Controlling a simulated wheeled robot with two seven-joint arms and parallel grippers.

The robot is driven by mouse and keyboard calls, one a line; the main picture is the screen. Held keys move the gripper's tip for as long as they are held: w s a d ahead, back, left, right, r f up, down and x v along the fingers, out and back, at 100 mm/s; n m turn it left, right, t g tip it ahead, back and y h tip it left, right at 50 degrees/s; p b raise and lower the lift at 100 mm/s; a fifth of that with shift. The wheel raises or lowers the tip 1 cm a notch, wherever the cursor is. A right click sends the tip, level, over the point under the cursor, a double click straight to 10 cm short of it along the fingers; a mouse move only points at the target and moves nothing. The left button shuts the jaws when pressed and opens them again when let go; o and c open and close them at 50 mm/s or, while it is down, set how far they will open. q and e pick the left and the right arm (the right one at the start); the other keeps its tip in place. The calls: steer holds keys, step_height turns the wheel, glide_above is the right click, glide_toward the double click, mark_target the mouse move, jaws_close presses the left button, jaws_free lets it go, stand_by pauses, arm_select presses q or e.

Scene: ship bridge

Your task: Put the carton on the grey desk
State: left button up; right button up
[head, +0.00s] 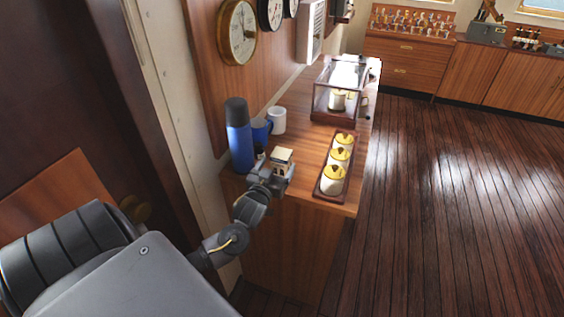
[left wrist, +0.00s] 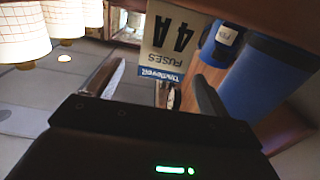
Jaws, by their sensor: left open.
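The carton is a small pale box (head: 282,155) on the near end of the wooden cabinet top, close by my left gripper (head: 273,174). In the left wrist view the carton (left wrist: 173,42) appears upside down, with "FUSES 4A" and a blue band on its face. My left gripper (left wrist: 160,82) is open, its two fingers apart and pointing toward the carton. The carton shows between and beyond the fingertips; I cannot tell whether they touch it. My right gripper is not in view. I cannot make out a grey desk in either view.
A blue flask (head: 239,135), a blue cup (head: 261,131) and a white mug (head: 277,121) stand beside the carton. A glass case (head: 340,88) stands behind. The wooden floor (head: 450,190) is clear.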

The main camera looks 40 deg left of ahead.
mark_target(285, 149)
arm_select(q)
steer(key=shift+w+a, duration=0.1)
steer(key=shift+w, duration=0.15)
steer(key=shift+w+r, duration=0.15)
steer(key=p+x, duration=0.2)
steer(key=x, duration=0.3)
steer(key=shift+a, duration=0.15)
steer(key=shift+c, duration=0.4)
steer(key=c, duration=1.3)
steer(key=shift+r, duration=0.15)
